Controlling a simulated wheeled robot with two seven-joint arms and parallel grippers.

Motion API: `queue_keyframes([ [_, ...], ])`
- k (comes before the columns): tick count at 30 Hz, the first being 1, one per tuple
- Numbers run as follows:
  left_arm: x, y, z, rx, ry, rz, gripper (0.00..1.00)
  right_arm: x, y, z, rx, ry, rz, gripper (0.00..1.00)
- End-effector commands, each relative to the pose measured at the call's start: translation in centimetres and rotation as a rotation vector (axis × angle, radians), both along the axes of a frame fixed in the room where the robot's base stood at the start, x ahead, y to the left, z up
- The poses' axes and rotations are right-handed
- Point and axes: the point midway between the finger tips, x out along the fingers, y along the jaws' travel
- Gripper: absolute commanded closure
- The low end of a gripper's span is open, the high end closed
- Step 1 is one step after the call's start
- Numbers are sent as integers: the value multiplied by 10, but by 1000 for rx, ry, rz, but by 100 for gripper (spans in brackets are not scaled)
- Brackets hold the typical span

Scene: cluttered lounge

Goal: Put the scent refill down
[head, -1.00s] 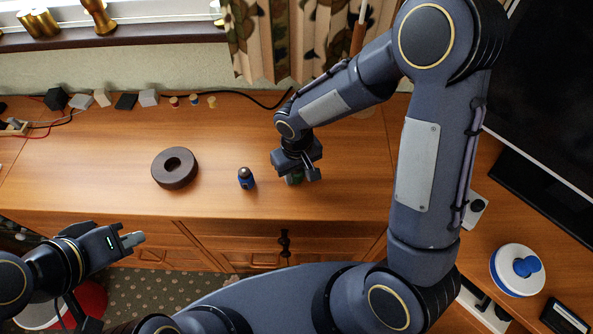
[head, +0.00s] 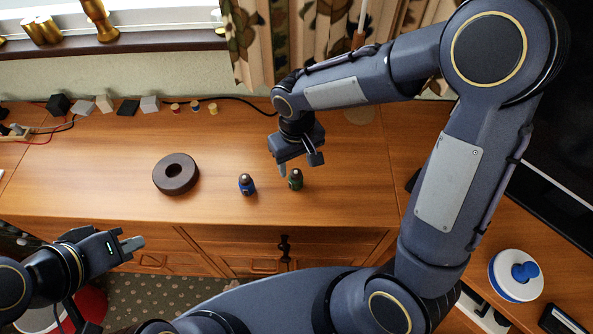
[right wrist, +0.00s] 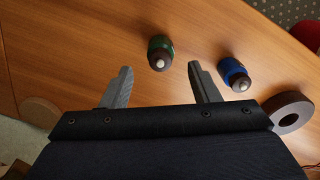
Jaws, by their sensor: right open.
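The green one (head: 296,180) stands just below my right gripper (head: 298,168). The blue one (head: 247,185) stands to its left. In the right wrist view the green bottle (right wrist: 160,52) lies just beyond the gap between my open fingers (right wrist: 160,70), clear of both. The blue bottle (right wrist: 234,75) is outside the right-hand finger. My right gripper is empty. My left gripper (head: 131,246) hangs off the cabinet's front edge; its finger gap is not clear.
A dark ring (head: 176,174) lies left of the bottles. Small blocks (head: 104,104) and little pegs (head: 195,107) line the back, with a black cable. A round wooden disc (head: 359,115) lies at the back right. The front strip of the wooden cabinet top (head: 110,205) is clear.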

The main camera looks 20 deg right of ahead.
Motion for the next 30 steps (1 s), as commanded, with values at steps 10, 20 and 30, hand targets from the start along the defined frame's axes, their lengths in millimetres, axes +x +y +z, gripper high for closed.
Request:
queue_keyframes([
  [10, 0, 0, 3, 0, 0, 0, 100, 0, 0, 42, 1, 0, 0, 45],
  [20, 0, 0, 4, 0, 0, 0, 100, -24, -33, 73, 90, -51, -77, 45],
  [30, 0, 0, 3, 0, 0, 0, 100, -124, -90, 118, 342, -288, -293, 45],
])
